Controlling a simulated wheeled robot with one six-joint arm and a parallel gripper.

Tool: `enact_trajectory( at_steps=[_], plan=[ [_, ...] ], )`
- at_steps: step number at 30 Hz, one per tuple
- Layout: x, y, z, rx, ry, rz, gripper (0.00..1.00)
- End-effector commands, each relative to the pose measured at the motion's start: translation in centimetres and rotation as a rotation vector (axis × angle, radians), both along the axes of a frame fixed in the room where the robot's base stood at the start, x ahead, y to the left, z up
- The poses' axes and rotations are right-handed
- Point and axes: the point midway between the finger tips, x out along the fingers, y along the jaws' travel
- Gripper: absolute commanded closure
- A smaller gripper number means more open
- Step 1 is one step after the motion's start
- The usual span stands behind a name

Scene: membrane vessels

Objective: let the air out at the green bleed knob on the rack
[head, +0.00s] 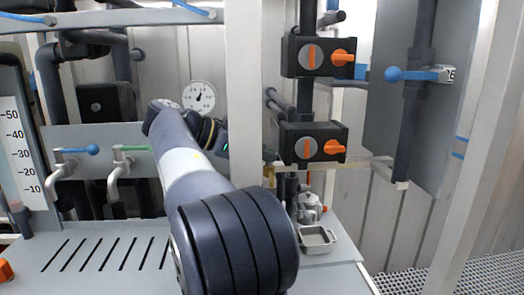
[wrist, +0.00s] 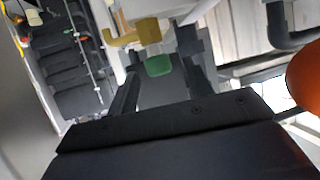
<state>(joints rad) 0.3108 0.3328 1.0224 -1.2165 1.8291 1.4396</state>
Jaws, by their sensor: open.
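In the wrist view a small green block, which looks like the green bleed knob (wrist: 158,65), lies in the gap between the fingers of my gripper (wrist: 163,74). The fingers stand apart on either side of it, and I see no clear contact. A yellow-brown fitting (wrist: 136,34) sits just above the green piece. In the head view my own arm covers this part of the rack, and my fingertips cannot be made out there. A tap with a green lever (head: 130,148) shows to the left of my arm.
A blue-levered tap (head: 79,150) and a tall scale (head: 20,155) stand at the left. A round gauge (head: 198,96) is behind my arm. Two black boxes with orange knobs (head: 343,57) (head: 334,147) are on the right pipe. A metal tray (head: 317,238) lies below. A large orange shape (wrist: 304,76) is close at the wrist view's right.

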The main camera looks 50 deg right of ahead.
Motion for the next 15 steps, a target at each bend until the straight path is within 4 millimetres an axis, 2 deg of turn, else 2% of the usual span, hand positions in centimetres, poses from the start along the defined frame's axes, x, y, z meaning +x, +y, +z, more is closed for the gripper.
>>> enact_trajectory(
  at_steps=[11, 15],
  plan=[
    [-0.4, -0.7, -0.38, 0.0, -0.002, 0.001, 0.51],
    [-0.39, -0.69, -0.37, 0.0, -0.002, 0.001, 0.6]
  ],
)
